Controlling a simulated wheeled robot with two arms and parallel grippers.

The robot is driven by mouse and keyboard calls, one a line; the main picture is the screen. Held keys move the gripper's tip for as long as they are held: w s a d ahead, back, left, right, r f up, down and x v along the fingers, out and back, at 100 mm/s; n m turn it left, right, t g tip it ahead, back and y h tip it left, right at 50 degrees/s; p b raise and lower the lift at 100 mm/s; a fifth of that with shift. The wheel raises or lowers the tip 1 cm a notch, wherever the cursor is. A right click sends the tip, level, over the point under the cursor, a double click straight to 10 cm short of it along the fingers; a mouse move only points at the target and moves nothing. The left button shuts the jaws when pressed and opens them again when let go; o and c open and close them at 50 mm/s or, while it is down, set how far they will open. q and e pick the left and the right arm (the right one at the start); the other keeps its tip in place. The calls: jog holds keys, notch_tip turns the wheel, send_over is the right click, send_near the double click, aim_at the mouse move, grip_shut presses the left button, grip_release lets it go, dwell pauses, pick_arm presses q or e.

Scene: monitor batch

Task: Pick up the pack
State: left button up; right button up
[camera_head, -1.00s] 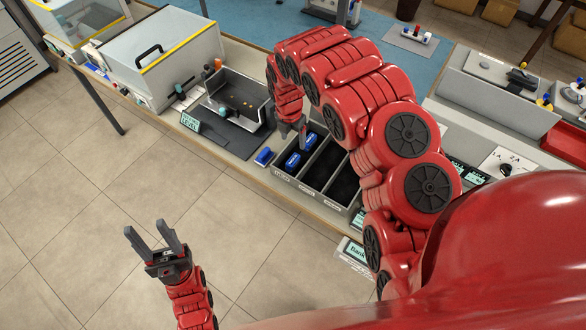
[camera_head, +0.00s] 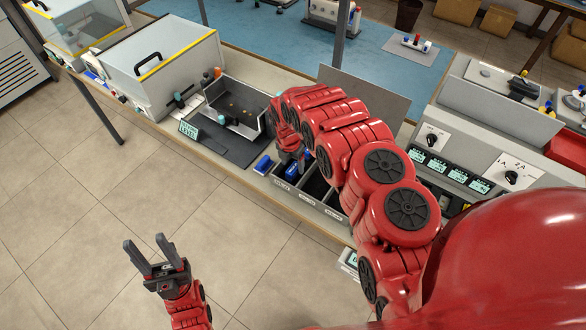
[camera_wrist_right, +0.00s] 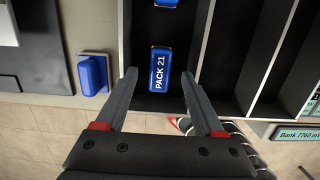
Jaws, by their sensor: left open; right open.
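A blue pack labelled "PACK 21" (camera_wrist_right: 160,70) lies in the left compartment of a dark divided tray (camera_head: 309,199). A second blue pack (camera_wrist_right: 165,3) is farther along that compartment, cut off by the wrist view's top edge. My left gripper (camera_head: 145,241) is open and empty over the floor.
A grey open bin (camera_head: 240,95) on a dark mat and a clear-lidded box (camera_head: 160,60) stand left of the tray. Panels with dials (camera_head: 470,165) stand to the right. Tray dividers run close beside the right gripper. My right arm hides part of the tray.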

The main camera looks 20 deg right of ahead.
jog(key=shift+w+d+f, duration=0.1)
jog(key=shift+f, duration=0.85)
grip_shut()
